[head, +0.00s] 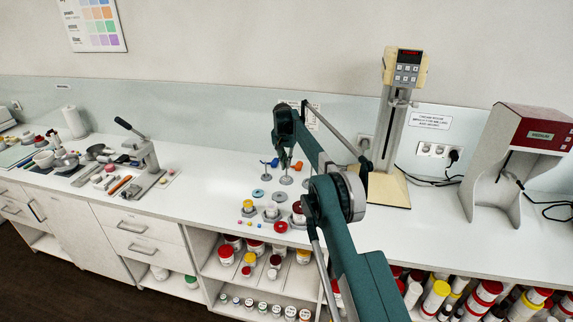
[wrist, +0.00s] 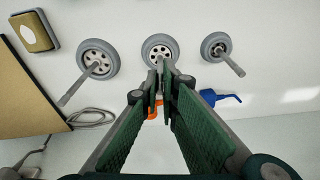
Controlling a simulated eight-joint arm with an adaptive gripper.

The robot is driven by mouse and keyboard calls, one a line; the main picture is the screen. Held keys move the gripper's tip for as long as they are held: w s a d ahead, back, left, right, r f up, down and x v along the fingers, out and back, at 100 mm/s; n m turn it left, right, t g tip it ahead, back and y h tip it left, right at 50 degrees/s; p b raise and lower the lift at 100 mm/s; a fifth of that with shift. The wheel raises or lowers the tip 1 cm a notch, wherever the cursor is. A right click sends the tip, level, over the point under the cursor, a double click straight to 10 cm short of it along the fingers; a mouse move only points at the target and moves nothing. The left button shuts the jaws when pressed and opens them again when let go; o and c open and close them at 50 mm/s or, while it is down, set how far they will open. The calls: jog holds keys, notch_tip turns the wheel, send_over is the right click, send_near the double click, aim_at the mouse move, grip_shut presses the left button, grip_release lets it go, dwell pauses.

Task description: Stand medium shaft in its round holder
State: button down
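Three grey round holders stand in a row on the counter; in the wrist view they are the left holder (wrist: 84,60), the middle holder (wrist: 152,42) and the right holder (wrist: 212,41). The left one carries a longer grey shaft (wrist: 78,85), the right one a shorter shaft (wrist: 233,64). My gripper (wrist: 161,72) is over the middle holder, its fingertips close together on what looks like the thin medium shaft. The fingers hide most of it, so whether its foot is fully seated cannot be told. In the head view my gripper (head: 285,166) is above the middle holder (head: 286,180).
A blue piece (wrist: 222,98) and an orange piece (wrist: 155,112) lie on the wall side of the holders. A tall stand mixer (head: 392,130) is to the right in the head view. Jars and coloured bits (head: 250,223) cover the counter in front.

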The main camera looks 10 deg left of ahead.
jog(key=shift+f, duration=0.35)
dwell(0.4)
jog(key=c, duration=2.6)
grip_release()
jog(key=shift+o, duration=0.9)
jog(key=o, duration=0.4)
jog(key=shift+r, duration=0.1)
jog(key=shift+r+p, duration=1.05)
jog(key=shift+r, duration=2.4)
